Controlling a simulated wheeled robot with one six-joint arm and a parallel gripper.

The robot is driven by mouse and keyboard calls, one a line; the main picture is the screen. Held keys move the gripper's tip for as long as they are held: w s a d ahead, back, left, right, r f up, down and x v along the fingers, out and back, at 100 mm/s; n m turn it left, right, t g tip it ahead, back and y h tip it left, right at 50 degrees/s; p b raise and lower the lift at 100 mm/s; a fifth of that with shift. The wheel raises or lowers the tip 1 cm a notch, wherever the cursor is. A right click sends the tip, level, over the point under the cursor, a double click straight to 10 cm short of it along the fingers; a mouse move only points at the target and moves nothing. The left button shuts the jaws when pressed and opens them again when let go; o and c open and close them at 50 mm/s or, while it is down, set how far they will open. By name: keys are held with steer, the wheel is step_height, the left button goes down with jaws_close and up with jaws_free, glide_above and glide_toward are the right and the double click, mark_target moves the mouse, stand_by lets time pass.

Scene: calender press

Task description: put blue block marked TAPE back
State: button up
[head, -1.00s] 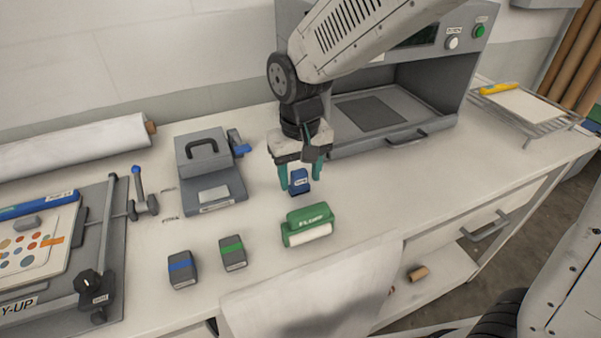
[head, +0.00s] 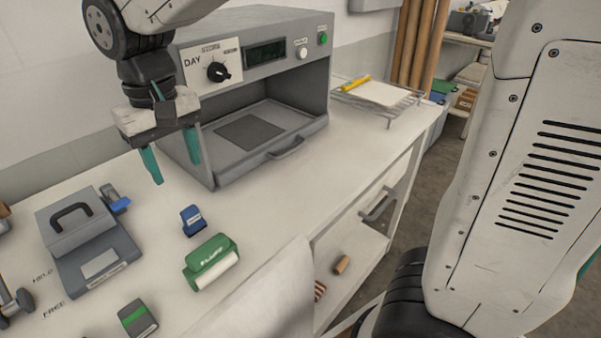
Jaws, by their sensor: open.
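The small blue block (head: 193,220) with a white label stands on the white bench, behind the green roller-like block (head: 211,262). Its label is too small to read clearly. My gripper (head: 172,172) is open and empty, with its teal fingers pointing down. It is raised above the bench, up and to the left of the blue block, and apart from it.
The grey press (head: 254,90) with an open bay and tray stands behind. A grey clamp device with a black handle (head: 88,240) is at left. A small dark block with a green band (head: 138,318) lies in front. A wire rack (head: 378,97) stands at right.

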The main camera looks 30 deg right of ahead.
steer(key=s+d+f+m+t, duration=0.1)
steer(key=s+d+m, duration=0.2)
steer(key=s+d, duration=1.6)
steer(key=shift+d, duration=0.75)
